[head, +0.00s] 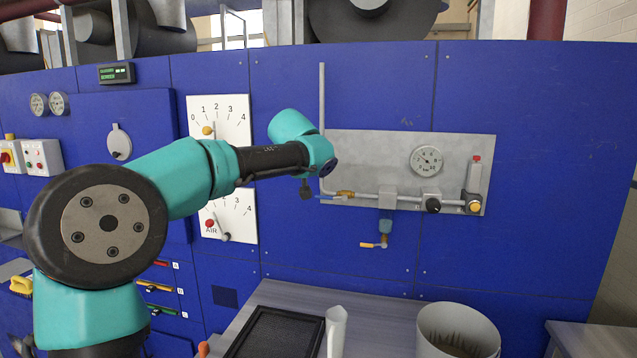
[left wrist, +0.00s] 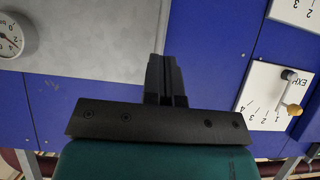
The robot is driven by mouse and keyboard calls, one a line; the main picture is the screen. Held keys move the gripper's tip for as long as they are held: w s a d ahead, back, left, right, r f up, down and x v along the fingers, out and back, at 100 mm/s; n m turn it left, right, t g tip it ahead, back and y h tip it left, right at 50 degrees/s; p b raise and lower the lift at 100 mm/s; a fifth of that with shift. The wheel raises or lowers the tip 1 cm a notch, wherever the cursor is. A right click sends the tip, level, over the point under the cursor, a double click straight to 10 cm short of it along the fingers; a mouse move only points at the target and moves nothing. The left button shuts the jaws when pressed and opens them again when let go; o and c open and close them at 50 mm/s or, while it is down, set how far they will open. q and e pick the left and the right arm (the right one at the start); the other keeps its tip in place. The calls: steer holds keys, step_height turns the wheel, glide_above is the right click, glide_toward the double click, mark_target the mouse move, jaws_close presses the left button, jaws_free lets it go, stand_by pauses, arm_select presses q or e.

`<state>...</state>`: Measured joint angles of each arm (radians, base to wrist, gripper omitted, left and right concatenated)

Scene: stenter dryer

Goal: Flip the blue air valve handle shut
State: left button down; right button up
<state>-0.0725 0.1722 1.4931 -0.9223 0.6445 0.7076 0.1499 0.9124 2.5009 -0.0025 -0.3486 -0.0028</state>
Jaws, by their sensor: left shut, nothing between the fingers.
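The blue air valve handle (head: 331,198) is a thin lever in the head view. It lies about level, reaching left from a brass valve body (head: 346,194) on the pipe along the lower part of a grey panel (head: 380,150). My left gripper (head: 306,191) is in front of the panel's left edge, close to the handle's left end in the picture; I cannot tell whether they touch. In the left wrist view my gripper's dark fingers (left wrist: 166,80) are together with nothing between them. The handle does not show in that view. My right gripper is not in view.
A pressure gauge (head: 426,160), a black knob (head: 432,204) and a red-topped valve (head: 475,175) sit right of the valve. A black tray (head: 272,335) and a white bin (head: 458,325) stand below.

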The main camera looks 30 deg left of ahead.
arm_select(q)
glide_above(331, 197)
steer(key=s+a, duration=0.2)
steer(key=s, duration=0.2)
step_height(331, 197, down, 5)
steer(key=f, duration=0.1)
steer(key=w+f, duration=0.1)
steer(key=f, duration=0.2)
steer(key=shift+w+a+f, duration=0.2)
steer(key=shift+w+a, duration=0.05)
steer(key=shift+w, duration=0.1)
steer(key=shift+f, duration=0.2)
